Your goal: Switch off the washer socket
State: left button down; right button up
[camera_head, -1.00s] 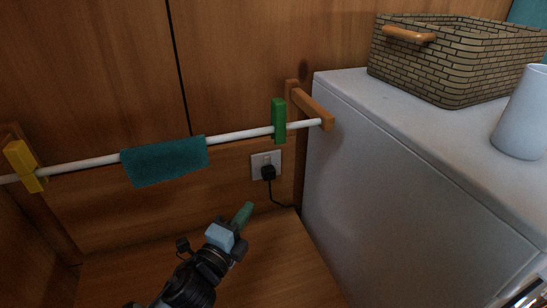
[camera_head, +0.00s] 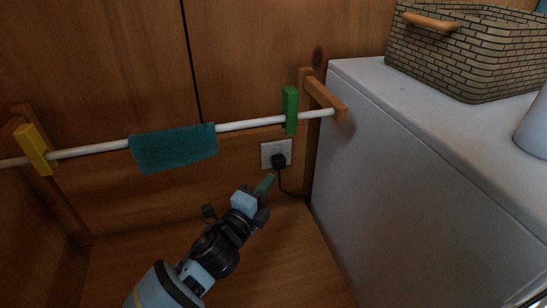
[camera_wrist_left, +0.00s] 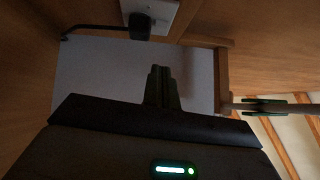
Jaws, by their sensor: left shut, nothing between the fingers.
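The washer socket (camera_head: 276,152) is a white wall plate low on the wooden wall, left of the white washer (camera_head: 410,170). A black plug (camera_head: 279,160) sits in it, with a black cord running down to the right. My left gripper (camera_head: 267,183) is shut and empty, just below the socket, with its greenish fingertips pointing up toward it and apart from it in the head view. In the left wrist view the socket (camera_wrist_left: 160,12) is at the top edge, partly cut off, with the plug (camera_wrist_left: 140,27) beside it; the shut fingers (camera_wrist_left: 159,72) are below. My right gripper is not visible.
A white rail (camera_head: 250,123) crosses above my left gripper, carrying a teal cloth (camera_head: 173,147), a green clip (camera_head: 290,110) and a yellow clip (camera_head: 34,149). A wicker basket (camera_head: 470,50) stands on the washer. The wooden surface below is clear.

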aim_at(277, 149)
pick_arm(q)
jog(key=shift+w+d+r, duration=0.15)
jog(key=shift+w+d, duration=0.1)
jog(key=shift+w, duration=1.25)
jog(key=shift+w+d+r, duration=0.15)
jog(key=shift+w+d, duration=0.1)
jog(key=shift+w, duration=1.25)
jog(key=shift+w+d+r, duration=0.15)
jog(key=shift+w+d, duration=0.1)
jog(key=shift+w, duration=1.25)
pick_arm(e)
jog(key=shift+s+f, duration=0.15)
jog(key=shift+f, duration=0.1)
pick_arm(q)
jog(key=shift+d, duration=0.15)
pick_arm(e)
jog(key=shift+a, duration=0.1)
